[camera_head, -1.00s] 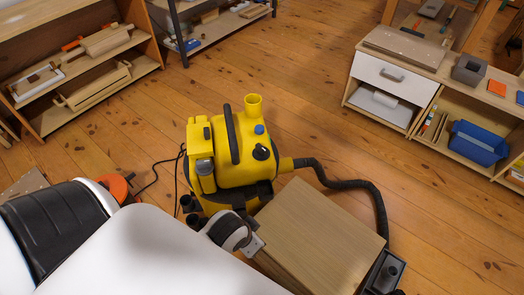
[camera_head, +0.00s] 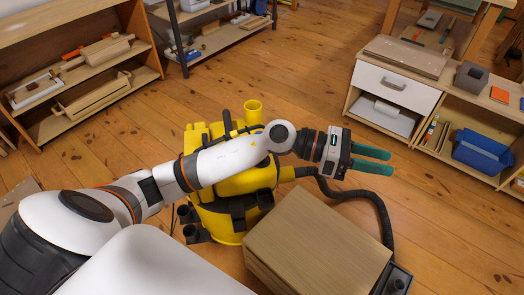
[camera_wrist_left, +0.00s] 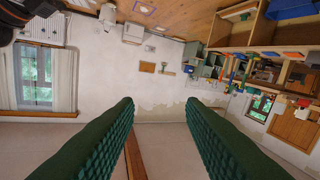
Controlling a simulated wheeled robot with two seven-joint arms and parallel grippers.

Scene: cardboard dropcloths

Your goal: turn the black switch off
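The yellow vacuum cleaner (camera_head: 245,182) stands on the plank floor in the middle of the head view. Its black switch does not show now; my left arm crosses in front of the body where a round black knob showed earlier. My left gripper (camera_head: 389,162) is to the right of the vacuum, above the black hose, with its two green fingers pointing right. In the left wrist view the fingers of the left gripper (camera_wrist_left: 160,104) are well apart with nothing between them. My right gripper is not in view.
A wooden box (camera_head: 315,240) stands in front of the vacuum, and the black hose (camera_head: 383,215) curves around its right side. A low cabinet (camera_head: 395,85) with a white drawer stands at the right, shelves (camera_head: 80,75) at the left. Open floor lies behind the vacuum.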

